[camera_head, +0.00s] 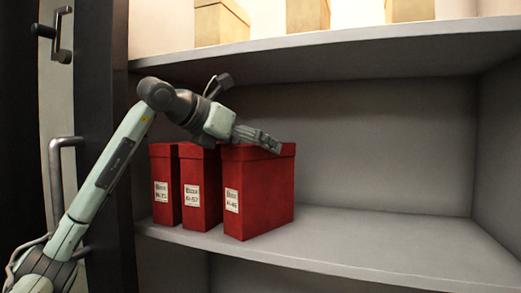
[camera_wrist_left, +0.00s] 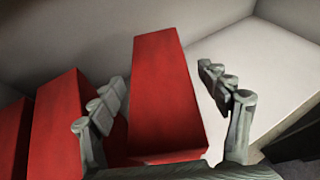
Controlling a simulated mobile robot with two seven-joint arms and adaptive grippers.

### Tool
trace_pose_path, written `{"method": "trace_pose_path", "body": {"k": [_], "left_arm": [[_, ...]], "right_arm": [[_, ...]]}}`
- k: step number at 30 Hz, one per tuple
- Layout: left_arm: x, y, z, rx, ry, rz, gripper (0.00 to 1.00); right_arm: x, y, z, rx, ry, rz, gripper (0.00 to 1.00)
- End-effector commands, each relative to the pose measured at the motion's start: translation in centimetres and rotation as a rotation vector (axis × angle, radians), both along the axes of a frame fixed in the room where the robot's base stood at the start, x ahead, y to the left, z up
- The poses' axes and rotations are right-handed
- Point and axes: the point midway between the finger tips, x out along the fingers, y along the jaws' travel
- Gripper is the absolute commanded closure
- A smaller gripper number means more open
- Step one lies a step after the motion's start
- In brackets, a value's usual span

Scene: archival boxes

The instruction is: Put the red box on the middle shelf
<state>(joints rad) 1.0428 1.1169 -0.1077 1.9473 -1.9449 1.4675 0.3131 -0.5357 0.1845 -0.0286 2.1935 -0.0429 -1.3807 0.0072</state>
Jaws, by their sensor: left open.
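Three red boxes with white labels stand upright side by side at the left of the shelf below the upper one: a left box (camera_head: 164,190), a centre box (camera_head: 200,192) and a right box (camera_head: 262,197). My left gripper (camera_head: 268,140) is open at the top of the right box. In the left wrist view, its fingers lie on either side of that box's red top (camera_wrist_left: 162,85), with a gap on the right. Contact cannot be told. My right gripper is not in view.
The shelf (camera_head: 385,245) is bare to the right of the boxes. The upper shelf (camera_head: 400,47) overhangs them and also holds tan boxes (camera_head: 221,24). A dark upright post (camera_head: 108,150) and a door handle (camera_head: 58,170) stand at the left.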

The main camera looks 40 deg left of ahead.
Motion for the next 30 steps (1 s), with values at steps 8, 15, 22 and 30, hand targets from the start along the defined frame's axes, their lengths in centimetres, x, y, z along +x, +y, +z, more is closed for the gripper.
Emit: {"method": "trace_pose_path", "body": {"k": [8, 15, 22, 30], "left_arm": [[-5.7, 1.0, 2.3, 0.002, -0.003, 0.004, 0.23], [-8.7, 1.4, 3.6, 0.001, -0.001, 0.003, 0.23], [-9.4, 1.5, 3.9, 0.0, -0.001, 0.0, 0.23], [-9.2, 1.2, 3.8, -0.002, -0.002, -0.008, 0.23]], "right_arm": [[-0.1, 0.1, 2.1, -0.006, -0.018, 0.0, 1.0], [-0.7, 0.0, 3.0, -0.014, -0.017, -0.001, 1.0], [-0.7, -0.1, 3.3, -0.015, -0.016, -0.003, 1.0], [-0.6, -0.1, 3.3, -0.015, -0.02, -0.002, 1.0]]}}
